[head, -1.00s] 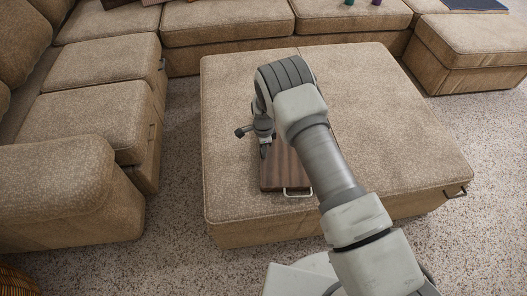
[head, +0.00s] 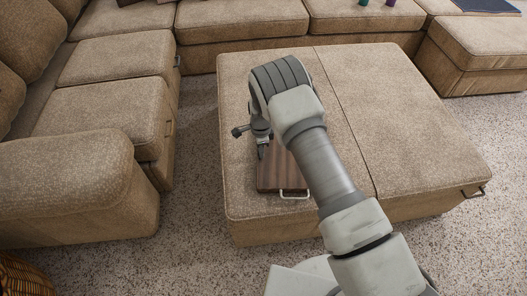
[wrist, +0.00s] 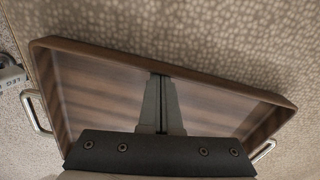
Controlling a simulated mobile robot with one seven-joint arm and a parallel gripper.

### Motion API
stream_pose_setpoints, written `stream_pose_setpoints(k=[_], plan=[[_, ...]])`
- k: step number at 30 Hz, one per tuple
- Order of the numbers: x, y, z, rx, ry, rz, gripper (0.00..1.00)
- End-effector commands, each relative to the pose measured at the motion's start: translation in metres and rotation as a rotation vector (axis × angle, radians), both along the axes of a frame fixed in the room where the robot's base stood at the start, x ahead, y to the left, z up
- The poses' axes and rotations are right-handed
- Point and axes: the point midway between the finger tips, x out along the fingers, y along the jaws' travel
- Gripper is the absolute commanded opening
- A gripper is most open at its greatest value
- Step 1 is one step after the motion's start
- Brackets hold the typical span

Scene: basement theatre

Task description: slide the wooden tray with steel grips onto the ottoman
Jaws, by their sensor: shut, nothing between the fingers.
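The wooden tray (head: 280,176) is dark brown with a raised rim and appears to lie flat on the beige ottoman (head: 400,150), near its front left part. One steel grip shows at its near end in the head view. The wrist view shows the tray (wrist: 100,95) with a steel grip at each end. My gripper (head: 262,152) is over the tray's left part in the head view. In the wrist view my shut, empty gripper (wrist: 161,78) points down inside the tray, fingertips close to the rim. Whether they touch it I cannot tell. My arm hides the tray's far right part.
A beige sofa (head: 110,70) runs along the left and back, its armrest (head: 65,180) close to the left. A footstool section (head: 475,50) stands at the back right. Speckled carpet (head: 195,120) separates sofa and ottoman. The ottoman's right half is clear beyond my arm.

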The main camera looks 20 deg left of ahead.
Motion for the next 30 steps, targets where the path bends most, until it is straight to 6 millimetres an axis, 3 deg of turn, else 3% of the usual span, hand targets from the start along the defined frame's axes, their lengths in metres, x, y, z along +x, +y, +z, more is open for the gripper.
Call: stream_pose_setpoints(k=[11,14,19,24,30], plan=[[0.0,-0.001,0.0,0.001,0.0,0.0,0.0],[0.004,-0.008,0.0,0.001,0.0,-0.001,0.0],[0.017,-0.04,-0.001,0.001,0.0,-0.003,0.0],[0.018,-0.038,0.047,0.002,-0.002,0.002,0.0],[0.017,-0.038,0.083,0.001,0.0,0.003,0.0]])
